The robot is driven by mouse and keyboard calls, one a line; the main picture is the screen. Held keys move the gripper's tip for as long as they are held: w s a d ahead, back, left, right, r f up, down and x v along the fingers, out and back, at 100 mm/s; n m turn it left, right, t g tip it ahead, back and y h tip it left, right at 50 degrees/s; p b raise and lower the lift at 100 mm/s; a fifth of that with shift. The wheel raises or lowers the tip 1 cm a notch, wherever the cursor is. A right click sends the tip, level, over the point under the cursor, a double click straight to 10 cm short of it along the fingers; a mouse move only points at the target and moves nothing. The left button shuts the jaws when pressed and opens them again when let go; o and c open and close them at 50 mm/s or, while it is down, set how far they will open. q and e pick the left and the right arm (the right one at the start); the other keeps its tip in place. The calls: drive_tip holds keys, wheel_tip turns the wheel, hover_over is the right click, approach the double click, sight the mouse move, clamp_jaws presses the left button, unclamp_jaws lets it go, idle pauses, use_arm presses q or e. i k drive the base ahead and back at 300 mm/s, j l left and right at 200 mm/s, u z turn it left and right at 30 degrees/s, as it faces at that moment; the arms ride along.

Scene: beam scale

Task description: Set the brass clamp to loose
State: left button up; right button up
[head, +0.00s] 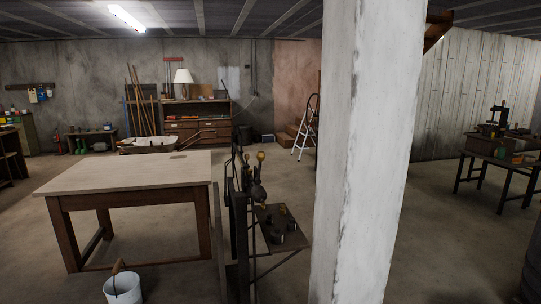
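A dark metal beam scale (240,215) appears to stand nearly edge-on just left of the white pillar. A small brass-coloured round part (261,156) shows near its top. I cannot tell whether this is the brass clamp, or whether the clamp is loose or tight. A low shelf (284,243) at the right side of the scale holds several small dark objects that look like weights. Neither of my grippers is in view.
A wooden table (125,175) stands left of the scale, with a white bucket (123,289) in front. The thick white pillar (365,150) rises close on the right and blocks part of the room. Open concrete floor lies right of the pillar.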

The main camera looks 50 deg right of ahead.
sight(260, 156)
drive_tip(key=k+l, duration=0.1)
drive_tip(key=l, duration=1.7)
